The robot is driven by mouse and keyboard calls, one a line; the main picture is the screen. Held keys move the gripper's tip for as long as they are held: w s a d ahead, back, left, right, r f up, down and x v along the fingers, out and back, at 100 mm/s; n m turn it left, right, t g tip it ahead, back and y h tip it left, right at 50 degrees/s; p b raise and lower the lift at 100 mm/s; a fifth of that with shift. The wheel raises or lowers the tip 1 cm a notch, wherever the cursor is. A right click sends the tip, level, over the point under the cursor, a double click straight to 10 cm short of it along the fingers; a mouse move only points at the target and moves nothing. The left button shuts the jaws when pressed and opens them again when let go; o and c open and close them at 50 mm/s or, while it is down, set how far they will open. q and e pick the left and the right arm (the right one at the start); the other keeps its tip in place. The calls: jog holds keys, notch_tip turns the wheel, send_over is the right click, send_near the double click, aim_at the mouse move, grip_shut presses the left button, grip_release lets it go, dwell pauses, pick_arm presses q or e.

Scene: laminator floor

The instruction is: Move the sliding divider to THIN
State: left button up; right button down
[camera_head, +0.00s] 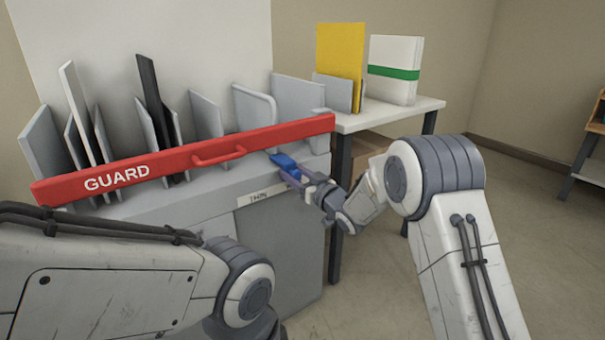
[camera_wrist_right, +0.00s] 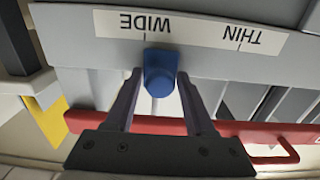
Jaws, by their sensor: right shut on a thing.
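The divider's blue knob (camera_head: 284,161) sits at the front right of the grey rack (camera_head: 215,190), just below the red guard bar. My right gripper (camera_head: 292,176) is shut on this knob. In the wrist view the blue knob (camera_wrist_right: 160,72) lies between the two fingers, in line with the WIDE mark. The THIN mark on the label strip (camera_wrist_right: 190,35) is off to the right there. In the head view the THIN label (camera_head: 264,194) shows left of the gripper, and WIDE is hidden. I cannot tell which panel the knob belongs to. My left gripper is out of view.
The red guard bar (camera_head: 190,160) with its handle crosses the rack's front above the knob. Several grey dividers and thin boards stand behind it. A side table (camera_head: 425,106) on the right holds a yellow binder (camera_head: 340,55) and a white-green one (camera_head: 395,70).

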jog(key=s+a, duration=0.4)
jog(key=a, duration=0.1)
jog(key=s+a+b, duration=0.1)
jog(key=s+a, duration=0.1)
jog(key=a, duration=0.1)
jog(key=shift+a, duration=0.25)
jog(key=c, duration=0.5)
grip_release()
jog(key=shift+d, duration=0.1)
jog(key=shift+s+d, duration=0.35)
jog(key=p, duration=0.2)
send_near(255, 179)
jog(key=v, duration=0.4)
jog(key=shift+s+d, duration=0.15)
jog(key=shift+s, duration=0.05)
